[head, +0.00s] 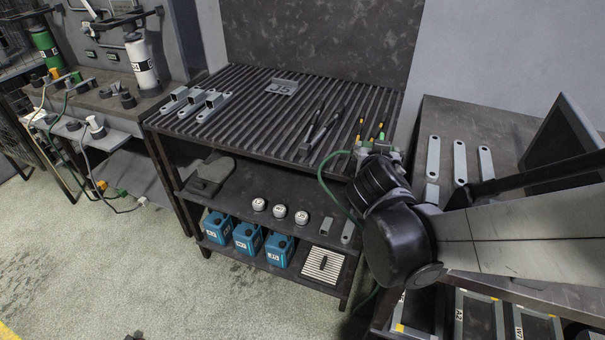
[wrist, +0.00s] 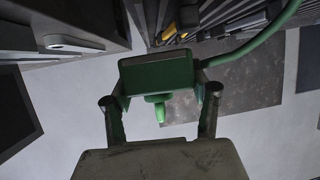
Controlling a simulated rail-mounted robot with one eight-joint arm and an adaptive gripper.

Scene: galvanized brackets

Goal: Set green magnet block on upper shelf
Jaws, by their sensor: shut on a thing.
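The green magnet block (wrist: 155,74) is a boxy green piece with a small green knob, held level in the wrist view. My gripper (wrist: 158,92) is shut on it, with a finger on each side. In the head view my gripper (head: 374,150) is at the right front corner of a dark rack, and my own wrist mostly hides the block. The rack has a ribbed top (head: 270,85), a flat shelf below it (head: 232,185) and a lower level under that. A green hose (head: 327,180) hangs beside my gripper and shows behind the block in the wrist view.
The ribbed top carries grey brackets (head: 207,105), a plate (head: 281,87) and dark tongs (head: 318,132). The flat shelf holds white round pieces (head: 279,211) and small grey pieces. Blue canisters (head: 247,238) stand below. A right-hand bench (head: 512,135) bears flat grey brackets (head: 459,160).

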